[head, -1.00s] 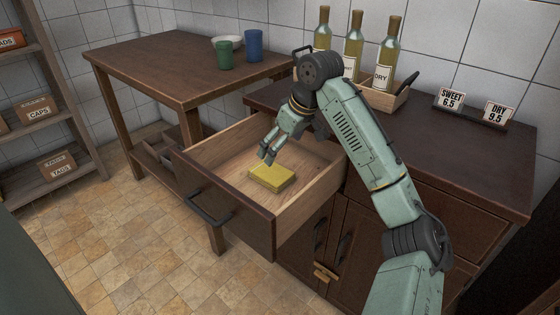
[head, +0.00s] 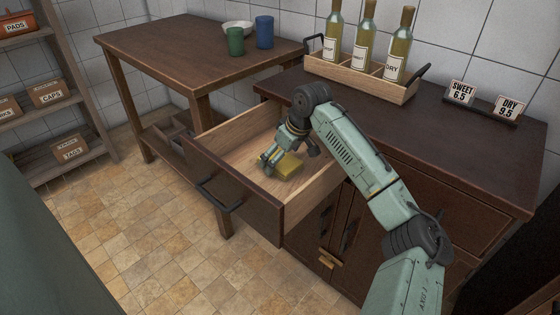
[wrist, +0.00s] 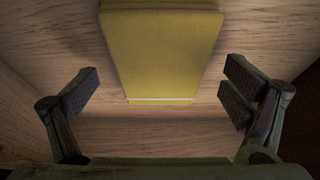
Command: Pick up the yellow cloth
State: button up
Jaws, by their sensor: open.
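The yellow cloth (head: 289,165) is a folded block lying on the floor of the open wooden drawer (head: 237,156). In the wrist view the cloth (wrist: 162,50) fills the upper middle, its near end facing me. My gripper (head: 270,164) is down inside the drawer, at the left side of the cloth in the head view. In the wrist view my gripper (wrist: 164,93) has its fingers spread wide, one to each side of the cloth's near end, with gaps between fingers and cloth. It holds nothing. Part of the cloth is hidden by my gripper in the head view.
The drawer's front panel with its black handle (head: 217,195) and its side walls surround my gripper. On the cabinet top (head: 440,130) stand a wooden bottle carrier (head: 350,82) and two signs. A table (head: 180,50) with a green cup, a blue cup and a bowl stands behind left.

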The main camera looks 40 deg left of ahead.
jog(key=shift+c, duration=0.4)
jog(key=c, duration=1.1)
jog(key=shift+c, duration=0.2)
notch_tip(320, 180, up, 10)
jog(key=b, duration=0.1)
